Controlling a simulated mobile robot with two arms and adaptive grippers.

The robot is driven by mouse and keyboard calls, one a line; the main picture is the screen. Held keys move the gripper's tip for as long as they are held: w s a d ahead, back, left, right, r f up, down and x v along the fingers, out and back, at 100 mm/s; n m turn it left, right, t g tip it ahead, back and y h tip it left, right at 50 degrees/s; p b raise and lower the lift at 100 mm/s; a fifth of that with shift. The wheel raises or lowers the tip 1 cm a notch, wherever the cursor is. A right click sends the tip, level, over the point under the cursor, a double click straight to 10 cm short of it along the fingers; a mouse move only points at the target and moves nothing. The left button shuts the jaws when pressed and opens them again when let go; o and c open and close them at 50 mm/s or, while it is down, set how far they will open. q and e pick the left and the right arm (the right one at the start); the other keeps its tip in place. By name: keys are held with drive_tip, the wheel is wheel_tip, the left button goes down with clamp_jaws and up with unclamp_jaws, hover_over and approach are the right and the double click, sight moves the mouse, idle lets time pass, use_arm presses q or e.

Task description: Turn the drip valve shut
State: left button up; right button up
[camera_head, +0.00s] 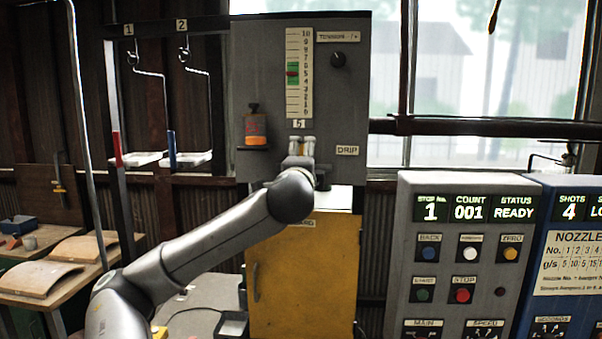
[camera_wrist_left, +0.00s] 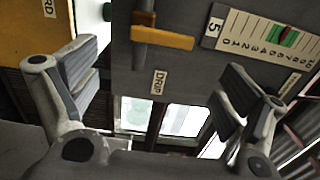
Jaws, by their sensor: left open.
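The drip valve's yellow-orange lever (camera_wrist_left: 165,38) shows in the left wrist view, on a dark stem against the grey panel (camera_wrist_left: 190,85). It lies crosswise near the top of that picture, parallel to the long scale. The DRIP label (camera_wrist_left: 159,82) is beside it, and also shows in the head view (camera_head: 347,150). My left gripper (camera_head: 301,145) is open in front of the panel's lower part. Its fingers (camera_wrist_left: 160,85) stand wide apart on either side of the lever, with no visible contact. In the head view my gripper hides the lever. My right gripper is not in view.
An orange bottle (camera_head: 254,126) stands on a small shelf left of my gripper. Above is a scale (camera_head: 299,75) with a green band, and a dark knob (camera_head: 338,60). A yellow cabinet (camera_head: 300,270) is below. A control console (camera_head: 462,250) stands right.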

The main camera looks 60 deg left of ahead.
use_arm(q)
drive_tip(key=v, duration=0.4)
drive_tip(key=shift+s+d, duration=0.2)
drive_tip(key=shift+s, duration=0.05)
idle(0.3)
